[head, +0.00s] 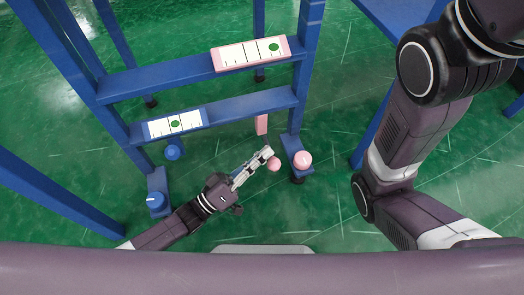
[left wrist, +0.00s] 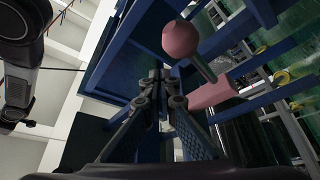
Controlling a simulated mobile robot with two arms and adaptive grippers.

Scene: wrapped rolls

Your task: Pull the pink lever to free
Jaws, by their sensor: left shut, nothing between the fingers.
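The pink lever shows in the head view as a pink ball knob (head: 274,164) below the right part of the lower blue bar. In the left wrist view its pink ball (left wrist: 180,38) sits on a grey rod that leads to a pink block (left wrist: 212,93). My left gripper (head: 266,153) is shut and empty, its tips right beside the ball at its upper left in the head view. In the left wrist view the shut fingertips (left wrist: 162,88) lie below and left of the ball; I cannot tell whether they touch it. My right gripper is out of view.
Two blue bars carry white scale panels with green dots, a pink-edged one (head: 250,53) and a blue-edged one (head: 175,123). A blue ball (head: 173,152), a blue button (head: 157,199) and a pink button (head: 303,158) are nearby. Blue posts flank the area.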

